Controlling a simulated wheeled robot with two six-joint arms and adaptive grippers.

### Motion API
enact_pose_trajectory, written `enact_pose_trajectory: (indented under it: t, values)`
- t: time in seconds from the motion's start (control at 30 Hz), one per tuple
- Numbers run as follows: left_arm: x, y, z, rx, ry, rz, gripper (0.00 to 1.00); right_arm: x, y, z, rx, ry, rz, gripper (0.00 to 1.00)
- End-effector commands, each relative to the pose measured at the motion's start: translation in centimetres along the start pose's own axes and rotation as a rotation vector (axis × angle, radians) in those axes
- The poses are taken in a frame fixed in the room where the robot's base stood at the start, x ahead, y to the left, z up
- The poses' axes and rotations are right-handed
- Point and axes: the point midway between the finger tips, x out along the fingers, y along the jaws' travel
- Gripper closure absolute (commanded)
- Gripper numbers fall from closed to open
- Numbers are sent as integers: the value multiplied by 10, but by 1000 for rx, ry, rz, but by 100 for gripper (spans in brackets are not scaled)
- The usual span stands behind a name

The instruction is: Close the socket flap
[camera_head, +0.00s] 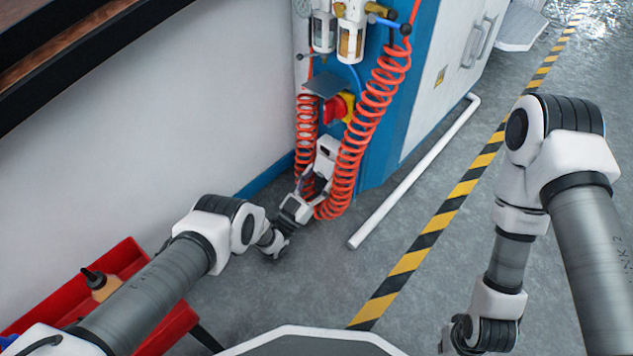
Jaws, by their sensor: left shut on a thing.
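The socket (339,107), a red and yellow unit, is on the front of the blue cabinet, between two red coiled hoses. Its grey flap (323,85) stands raised above it and looks open. My left gripper (312,180) is below the socket, among the coils. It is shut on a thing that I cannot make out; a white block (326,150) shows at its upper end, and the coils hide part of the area. The gripper is apart from the flap. My right arm is in view at the right, but its gripper is outside the picture.
Red coiled hoses (375,88) hang close around my left gripper. A white pipe (415,171) lies on the floor beside the blue cabinet (385,150). A red tray (122,262) with a bottle (99,285) is at lower left. The floor beyond the striped line is clear.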

Motion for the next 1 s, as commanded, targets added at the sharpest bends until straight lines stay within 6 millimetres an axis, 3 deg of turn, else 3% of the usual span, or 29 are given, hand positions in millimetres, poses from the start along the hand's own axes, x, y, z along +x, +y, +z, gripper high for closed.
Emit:
enact_pose_trajectory:
  t: [0.33, 0.37, 0.4, 0.43, 0.8, 1.0]
  values:
    - [0, 0, -1, -1, 18, 0, 73, 0, 0, 1, 0, -2, 0, 100]
    - [0, 0, -1, -1, 18, 0, 34, 0, 0, 1, 0, -2, 0, 100]
    - [0, 0, -1, -1, 18, 0, 20, 0, 0, 1, 0, -2, 0, 100]
    - [0, 0, -1, -1, 18, 0, 12, 0, 0, 1, 0, -2, 0, 100]
    - [1, 0, -2, -1, 16, 0, 12, 0, 0, 1, 0, -2, 0, 100]
    - [15, 0, -27, 0, 15, 0, 12, 0, 0, 1, 0, -2, 0, 100]
